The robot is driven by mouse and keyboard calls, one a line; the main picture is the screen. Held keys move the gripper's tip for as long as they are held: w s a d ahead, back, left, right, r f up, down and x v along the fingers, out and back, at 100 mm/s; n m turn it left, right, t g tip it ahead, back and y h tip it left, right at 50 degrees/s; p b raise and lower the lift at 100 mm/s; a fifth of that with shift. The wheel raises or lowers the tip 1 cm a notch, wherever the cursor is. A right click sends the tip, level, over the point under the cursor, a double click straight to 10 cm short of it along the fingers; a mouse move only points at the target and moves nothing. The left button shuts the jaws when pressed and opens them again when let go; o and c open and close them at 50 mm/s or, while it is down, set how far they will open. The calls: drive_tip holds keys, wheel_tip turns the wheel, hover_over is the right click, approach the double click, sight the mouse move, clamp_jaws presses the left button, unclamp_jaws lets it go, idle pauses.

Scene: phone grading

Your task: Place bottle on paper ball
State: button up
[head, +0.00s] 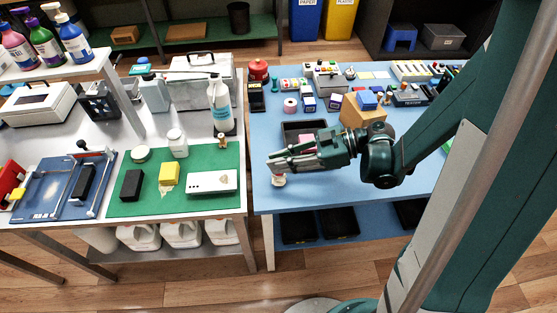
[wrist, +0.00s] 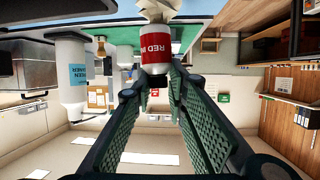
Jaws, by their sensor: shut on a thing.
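My gripper (head: 272,164) reaches left over the blue table near its left front edge. In the wrist view, which is upside down, its green ribbed fingers (wrist: 158,85) are closed in at the tips on a small white bottle with a red label (wrist: 155,50). A pale, angular, crumpled-looking shape, apparently the paper ball (wrist: 160,10), lies at the bottle's lower end. I cannot tell whether they touch or are a little apart. In the head view only a small pale patch shows under the fingertips, too small to separate bottle from ball.
A dark tray (head: 303,127) lies behind my gripper, and a wooden block (head: 363,110) stands behind my wrist. A green mat (head: 150,207) with a white flat box (head: 212,184) is on the left table, across a narrow gap. The blue table's front strip looks clear.

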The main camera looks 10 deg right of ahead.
drive_tip(key=o, duration=0.9)
drive_tip(key=shift+d, duration=0.1)
drive_tip(key=p+v, duration=0.2)
drive_tip(key=v, duration=0.9)
drive_tip(key=shift+d+r+p, duration=0.25)
drive_tip(key=shift+d+p, duration=0.1)
drive_tip(key=shift+a, duration=0.1)
